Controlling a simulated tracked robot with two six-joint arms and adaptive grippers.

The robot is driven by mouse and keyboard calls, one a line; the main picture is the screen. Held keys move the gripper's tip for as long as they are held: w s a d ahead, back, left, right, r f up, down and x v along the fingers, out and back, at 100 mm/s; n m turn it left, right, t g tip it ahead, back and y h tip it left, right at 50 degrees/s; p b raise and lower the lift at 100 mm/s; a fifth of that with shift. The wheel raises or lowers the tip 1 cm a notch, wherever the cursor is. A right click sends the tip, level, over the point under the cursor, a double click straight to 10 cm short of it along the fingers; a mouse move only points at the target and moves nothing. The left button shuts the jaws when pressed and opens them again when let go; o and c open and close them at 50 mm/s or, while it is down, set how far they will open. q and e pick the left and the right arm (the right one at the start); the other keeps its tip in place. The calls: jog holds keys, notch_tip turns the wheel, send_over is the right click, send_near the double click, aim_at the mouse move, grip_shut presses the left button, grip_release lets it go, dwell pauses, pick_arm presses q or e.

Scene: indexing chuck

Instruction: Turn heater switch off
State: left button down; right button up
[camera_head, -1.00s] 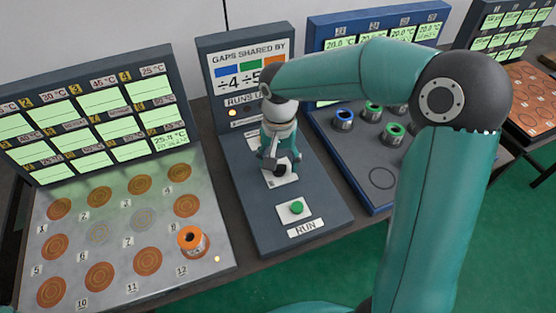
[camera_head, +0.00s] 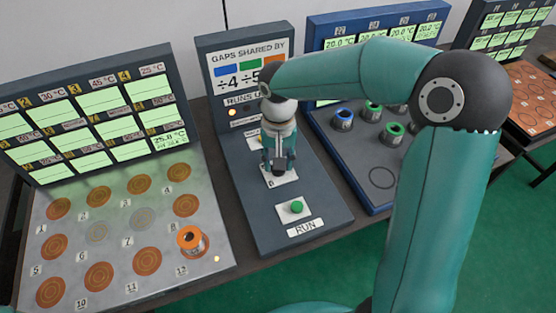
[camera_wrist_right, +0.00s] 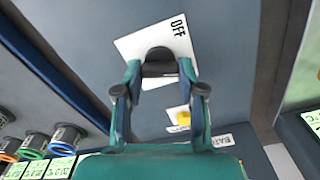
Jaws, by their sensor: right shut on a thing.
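The heater switch is a dark knob (camera_wrist_right: 158,64) on a white plate (camera_wrist_right: 128,45) marked OFF, in the right wrist view. The plate (camera_head: 290,181) also shows in the head view, on the dark middle panel. My right gripper (camera_wrist_right: 161,70) has its two fingers on either side of the knob and is shut on it. In the head view my right gripper (camera_head: 279,165) points down at the plate and hides most of the knob. The plate's other markings are partly covered. My left gripper is not in view.
A green RUN button (camera_head: 297,207) sits in front of the switch. An orange-topped spool (camera_head: 190,240) stands on the left plate (camera_head: 120,215). Several blue- and green-topped spools stand on the blue-framed station (camera_head: 352,180) at right. A small yellow light (camera_wrist_right: 184,118) lies behind the switch.

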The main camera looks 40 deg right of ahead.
jog(key=n, duration=0.5)
jog(key=shift+a+n, duration=0.1)
jog(key=shift+n, duration=2.3)
jog(key=shift+w, duration=0.1)
jog(key=o, duration=1.1)
jog(key=shift+o, duration=0.2)
jog(key=shift+r, duration=0.15)
notch_tip(320, 180, up, 12)
jog(key=shift+f, duration=0.2)
